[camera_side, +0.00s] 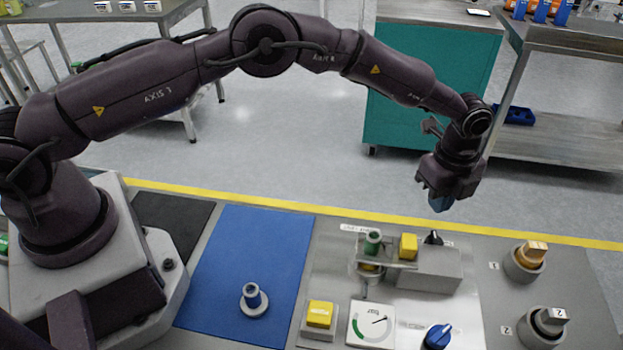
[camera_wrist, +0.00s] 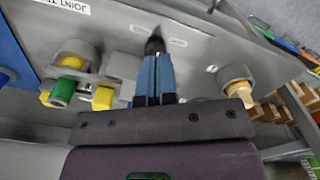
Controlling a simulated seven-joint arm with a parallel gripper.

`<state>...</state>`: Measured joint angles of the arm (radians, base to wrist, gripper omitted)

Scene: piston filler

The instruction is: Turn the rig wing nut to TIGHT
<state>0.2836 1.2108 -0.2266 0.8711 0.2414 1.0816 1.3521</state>
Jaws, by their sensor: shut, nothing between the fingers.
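A small black winged knob (camera_side: 433,238), which looks like the wing nut, stands at the back of the grey panel, behind a grey box. In the wrist view the black knob (camera_wrist: 155,42) sits just beyond my fingertips, partly hidden by them, between two small white labels (camera_wrist: 177,43) that I cannot read. Its exact turn position is not clear. My gripper (camera_side: 440,207) is above the knob and apart from it in the side view, pointing down. Its blue fingers (camera_wrist: 157,65) are shut together with nothing between them.
The rig beside it carries a green cylinder (camera_side: 373,242) and a yellow block (camera_side: 408,246). A yellow button (camera_side: 319,314), a dial gauge (camera_side: 371,324) and a blue knob (camera_side: 437,336) are in front. Two round posts (camera_side: 524,264) (camera_side: 543,327) stand at right. A blue mat (camera_side: 238,262) lies left.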

